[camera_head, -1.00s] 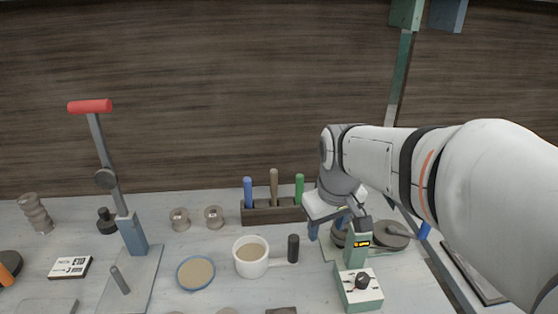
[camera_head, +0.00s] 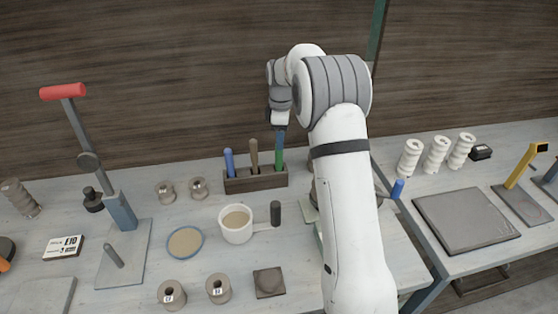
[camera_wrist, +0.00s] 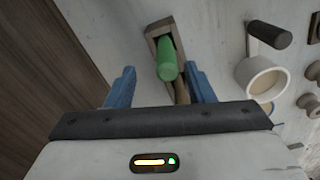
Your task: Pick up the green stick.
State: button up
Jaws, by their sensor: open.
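The green stick (camera_head: 279,157) stands upright in the right end of a dark wooden holder (camera_head: 257,184). A brown stick (camera_head: 254,155) and a blue stick (camera_head: 229,163) stand to its left in the same holder. My gripper (camera_head: 280,134) is right above the green stick, pointing down. In the wrist view, its blue fingers are open, and the green stick (camera_wrist: 166,62) shows between them, its top end facing the camera. The fingers appear apart from it. The brown stick is partly hidden behind it there.
A cup of tan liquid (camera_head: 237,224) with a dark-ended handle stands in front of the holder. A press with a red handle (camera_head: 63,92) stands at left. The dark wall rises close behind. My arm hides part of the table at right.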

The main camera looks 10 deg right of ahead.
aim_at(279, 156)
jog(key=f, duration=0.2)
jog(key=f+p, duration=0.1)
jog(key=f, duration=0.2)
jog(key=f+p, duration=0.1)
jog(key=f, duration=0.2)
jog(key=shift+s+a, duration=0.3)
jog(key=shift+r, duration=0.1)
jog(key=shift+c, duration=0.2)
grip_shut()
